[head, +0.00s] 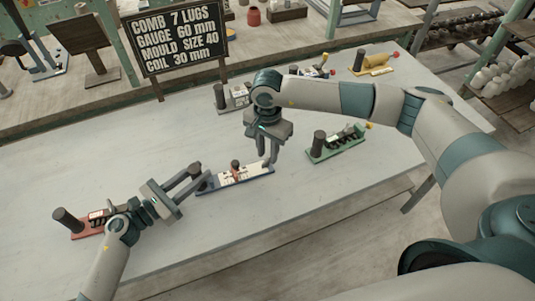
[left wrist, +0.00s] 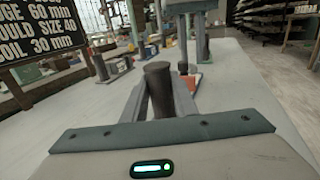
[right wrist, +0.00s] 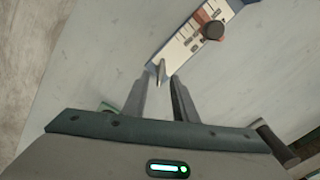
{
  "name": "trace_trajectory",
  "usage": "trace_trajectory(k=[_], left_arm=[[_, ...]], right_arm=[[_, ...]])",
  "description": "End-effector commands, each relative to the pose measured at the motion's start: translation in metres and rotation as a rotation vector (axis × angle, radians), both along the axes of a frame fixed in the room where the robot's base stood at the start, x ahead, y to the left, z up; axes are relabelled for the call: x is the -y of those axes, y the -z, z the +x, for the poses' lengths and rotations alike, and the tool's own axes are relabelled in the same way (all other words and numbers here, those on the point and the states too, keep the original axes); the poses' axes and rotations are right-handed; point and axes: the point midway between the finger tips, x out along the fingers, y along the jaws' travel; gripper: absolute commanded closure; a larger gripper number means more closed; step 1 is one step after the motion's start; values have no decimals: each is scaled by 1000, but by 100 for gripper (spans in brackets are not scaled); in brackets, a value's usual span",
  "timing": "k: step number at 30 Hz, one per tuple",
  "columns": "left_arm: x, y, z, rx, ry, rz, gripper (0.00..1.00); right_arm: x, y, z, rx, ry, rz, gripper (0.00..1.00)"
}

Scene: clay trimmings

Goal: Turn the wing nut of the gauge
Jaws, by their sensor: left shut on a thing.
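The gauge (head: 240,177) is a white-faced board on a blue base with a reddish slider and dark round knob (head: 235,163), which also shows in the right wrist view (right wrist: 213,30). My left gripper (head: 201,178) is at its left end, shut on a dark upright post (left wrist: 158,85). The fingers mostly hide the post in the head view. The grey wing nut (right wrist: 160,72) is at the gauge's other end. My right gripper (right wrist: 160,88) points down there with fingers apart, the nut just ahead of the tips; contact cannot be told. It also shows in the head view (head: 267,158).
A red fixture (head: 80,228) stands at the left, partly behind my left arm. A green one (head: 338,145) is at the right; grey (head: 232,98) and yellow (head: 372,65) ones are further back. A black sign (head: 177,37) reads "GAUGE 60 mm". The table front (head: 285,212) is clear.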

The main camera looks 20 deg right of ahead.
Motion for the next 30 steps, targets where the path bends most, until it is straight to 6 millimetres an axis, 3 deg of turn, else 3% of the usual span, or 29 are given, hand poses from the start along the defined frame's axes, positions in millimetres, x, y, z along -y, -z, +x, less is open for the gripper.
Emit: trace_trajectory(k=[6,15,19,30], left_arm=[[0,0,0,0,0,0,100],[0,0,0,0,0,0,100],[0,0,0,0,0,0,100],[0,0,0,0,-1,0,100]], right_arm=[[0,15,0,1,-1,1,74],[0,16,0,1,0,1,74],[0,16,0,1,0,1,100],[0,16,0,1,17,0,100]])
